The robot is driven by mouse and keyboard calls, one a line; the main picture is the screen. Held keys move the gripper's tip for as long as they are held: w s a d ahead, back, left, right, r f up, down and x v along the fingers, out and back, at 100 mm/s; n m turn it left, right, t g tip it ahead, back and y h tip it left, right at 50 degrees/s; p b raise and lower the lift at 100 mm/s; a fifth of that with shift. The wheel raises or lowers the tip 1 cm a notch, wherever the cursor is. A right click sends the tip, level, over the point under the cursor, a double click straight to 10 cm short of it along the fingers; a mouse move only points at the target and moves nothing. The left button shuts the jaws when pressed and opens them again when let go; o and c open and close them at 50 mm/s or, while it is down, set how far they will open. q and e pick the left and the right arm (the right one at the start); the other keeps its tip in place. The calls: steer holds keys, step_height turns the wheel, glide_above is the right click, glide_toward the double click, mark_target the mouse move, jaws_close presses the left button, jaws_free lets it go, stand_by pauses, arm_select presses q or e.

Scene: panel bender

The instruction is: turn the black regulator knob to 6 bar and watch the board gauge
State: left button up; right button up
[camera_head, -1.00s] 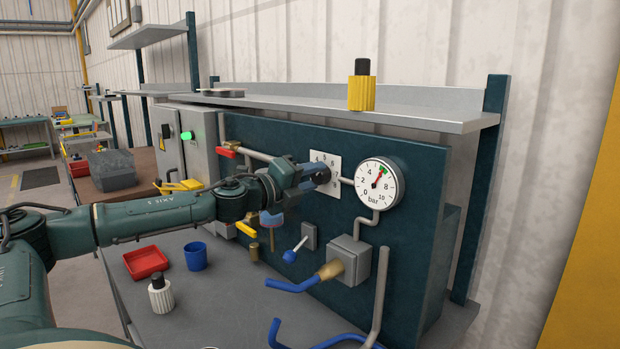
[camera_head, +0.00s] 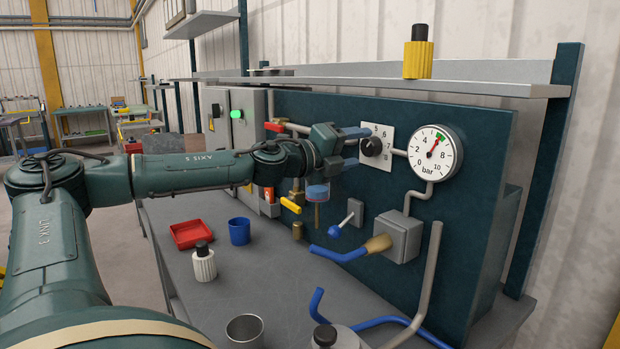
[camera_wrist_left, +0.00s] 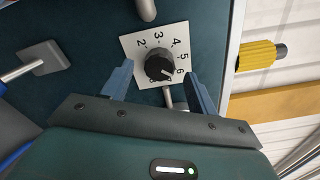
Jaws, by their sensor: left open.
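The black regulator knob (camera_head: 371,147) sits on a white scale plate on the dark board. In the left wrist view the knob (camera_wrist_left: 159,66) shows whole, its pale mark pointing close to the 6. My left gripper (camera_head: 359,148) is open just in front of the knob, one finger higher and one lower; no finger appears to touch it. In the left wrist view my left gripper (camera_wrist_left: 159,77) has a finger on each side of the knob with gaps. The board gauge (camera_head: 436,152) has its red needle at the green mark, near 6. My right gripper is out of view.
A blue-ended lever (camera_head: 343,226) and a grey box (camera_head: 401,236) with a hose are below the knob. A yellow-and-black bottle (camera_head: 418,58) stands on the shelf above. A red tray (camera_head: 190,233), blue cup (camera_head: 239,231) and white ribbed bottle (camera_head: 203,263) stand on the bench.

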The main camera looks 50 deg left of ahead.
arm_select(q)
steer(key=shift+s+f+b, duration=0.35)
steer(key=shift+f+b, duration=0.1)
steer(key=shift+b, duration=0.25)
steer(key=s+b, duration=0.5)
steer(key=s, duration=0.5)
steer(key=shift+s+a+r, duration=0.25)
steer(key=shift+a+r, duration=0.15)
steer(key=shift+a, duration=0.05)
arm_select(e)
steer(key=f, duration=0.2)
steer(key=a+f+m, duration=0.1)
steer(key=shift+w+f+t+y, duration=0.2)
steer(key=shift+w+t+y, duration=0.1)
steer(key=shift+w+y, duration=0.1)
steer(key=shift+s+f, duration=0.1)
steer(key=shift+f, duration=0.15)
